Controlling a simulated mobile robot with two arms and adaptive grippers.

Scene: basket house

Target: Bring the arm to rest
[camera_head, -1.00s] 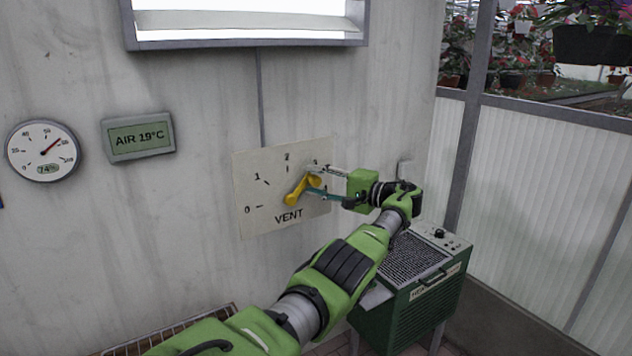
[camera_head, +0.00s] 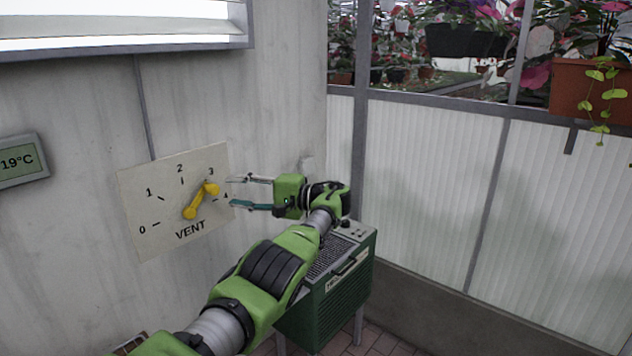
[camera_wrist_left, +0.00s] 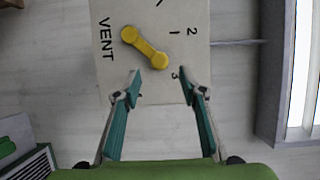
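My left gripper (camera_head: 232,192) is open and empty, a little to the right of the yellow vent lever (camera_head: 196,204) and apart from it. The lever's free end points up and right, near the 3 mark on the VENT panel (camera_head: 140,183). In the left wrist view the two fingers of the left gripper (camera_wrist_left: 160,88) are spread wide. The yellow lever (camera_wrist_left: 145,47) lies beyond the fingertips there, with nothing between the fingers. My right gripper is not in view.
A green heater (camera_head: 335,300) stands on legs below my left arm. A window (camera_head: 120,22) is above the panel, and an air display (camera_head: 18,162) hangs at the left. Translucent wall panels (camera_head: 430,180) and potted plants are at the right.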

